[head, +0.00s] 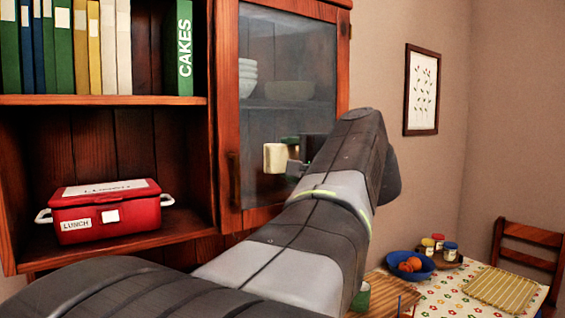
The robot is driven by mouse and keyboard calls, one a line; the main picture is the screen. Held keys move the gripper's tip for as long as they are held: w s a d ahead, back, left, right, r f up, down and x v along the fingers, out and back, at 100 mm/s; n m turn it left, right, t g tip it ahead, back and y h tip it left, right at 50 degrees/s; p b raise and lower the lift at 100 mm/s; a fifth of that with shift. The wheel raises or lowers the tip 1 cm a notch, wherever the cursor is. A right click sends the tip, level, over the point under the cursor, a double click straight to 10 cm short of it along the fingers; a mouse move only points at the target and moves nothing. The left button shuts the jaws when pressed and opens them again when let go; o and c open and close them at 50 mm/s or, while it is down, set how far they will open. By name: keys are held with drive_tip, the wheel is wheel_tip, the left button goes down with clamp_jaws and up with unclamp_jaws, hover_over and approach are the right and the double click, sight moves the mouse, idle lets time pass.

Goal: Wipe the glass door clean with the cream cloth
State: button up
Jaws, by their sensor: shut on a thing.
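The glass door (312,62) of the wooden cabinet is shut, in a red-brown frame. Its upper part looks greyish and hazy, while the lower part looks darker and clearer. The cream cloth (274,158) is a small folded block in front of the lower half of the pane. I cannot tell whether it touches the glass. My gripper (291,166) is shut on the cloth from its right side. My arm hides most of the gripper and the door's lower right corner.
Bowls (289,90) stand behind the glass. A door handle (233,180) is on the left frame. Open shelves at left hold books (62,45) and a red lunch box (104,212). At lower right, a table (435,290) carries a blue fruit bowl (398,272) and jars; a chair (530,250) stands beyond.

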drive_tip(key=shift+s+d, duration=0.1)
drive_tip(key=shift+s, duration=0.05)
drive_tip(key=b+v, duration=0.1)
drive_tip(key=v, duration=0.2)
idle(0.6)
drive_tip(key=shift+f, duration=0.1)
